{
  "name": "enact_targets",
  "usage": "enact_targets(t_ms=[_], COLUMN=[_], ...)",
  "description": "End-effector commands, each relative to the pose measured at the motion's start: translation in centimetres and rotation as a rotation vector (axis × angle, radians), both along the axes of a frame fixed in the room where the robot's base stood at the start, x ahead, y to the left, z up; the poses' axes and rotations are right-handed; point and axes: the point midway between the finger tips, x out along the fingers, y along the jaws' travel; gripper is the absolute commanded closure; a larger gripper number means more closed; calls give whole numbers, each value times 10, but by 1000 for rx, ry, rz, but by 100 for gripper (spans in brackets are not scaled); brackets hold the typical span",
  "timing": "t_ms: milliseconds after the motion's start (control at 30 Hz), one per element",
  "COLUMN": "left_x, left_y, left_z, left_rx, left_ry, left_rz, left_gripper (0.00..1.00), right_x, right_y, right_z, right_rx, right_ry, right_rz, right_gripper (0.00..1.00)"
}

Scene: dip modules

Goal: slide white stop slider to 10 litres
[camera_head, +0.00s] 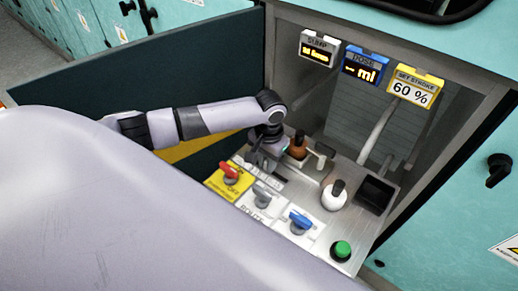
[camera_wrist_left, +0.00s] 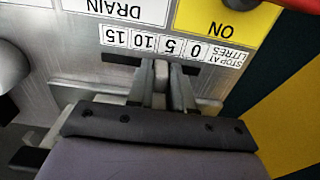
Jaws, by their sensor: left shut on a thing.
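The white stop slider (camera_wrist_left: 161,72) sits in a dark slot, pinched between the fingers of my left gripper (camera_wrist_left: 160,88). The slot lies beside the scale strip (camera_wrist_left: 170,47), which reads "STOP AT LITRES" 0, 5, 10, 15 and appears upside down in the left wrist view. The slider stands about at the 5, slightly to the side of the 10. In the head view my left gripper (camera_head: 262,161) reaches down to the back left of the panel, and it hides the slider there. My right gripper is not in view.
Display signs (camera_head: 365,67) hang above.

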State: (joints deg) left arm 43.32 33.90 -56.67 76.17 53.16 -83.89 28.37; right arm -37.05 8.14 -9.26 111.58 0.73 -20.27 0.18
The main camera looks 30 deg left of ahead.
Motion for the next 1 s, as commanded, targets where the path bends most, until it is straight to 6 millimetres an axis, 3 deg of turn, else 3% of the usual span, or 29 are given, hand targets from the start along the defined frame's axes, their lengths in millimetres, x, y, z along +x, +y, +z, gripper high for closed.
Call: enact_targets(t_ms=[33,200,533,567,600,633,1000], left_x=[-1,-2,-2,-2,-2,-2,-1], left_y=[-9,-21,-23,-23,-23,-23,-23], left_z=[5,3,1,1,1,1,7], left_rx=[-4,-2,-2,-2,-2,-2,-2], left_ry=[2,1,-1,-1,-1,-1,-2], left_rz=[-1,2,2,2,1,1,1], left_gripper=[100,100,100,76,63,57,57], right_x=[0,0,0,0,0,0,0], right_y=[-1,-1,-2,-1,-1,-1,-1], right_z=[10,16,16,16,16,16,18], right_rx=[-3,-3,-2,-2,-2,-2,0], right_ry=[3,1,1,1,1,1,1], right_rz=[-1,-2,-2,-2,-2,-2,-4], right_gripper=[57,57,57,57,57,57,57])
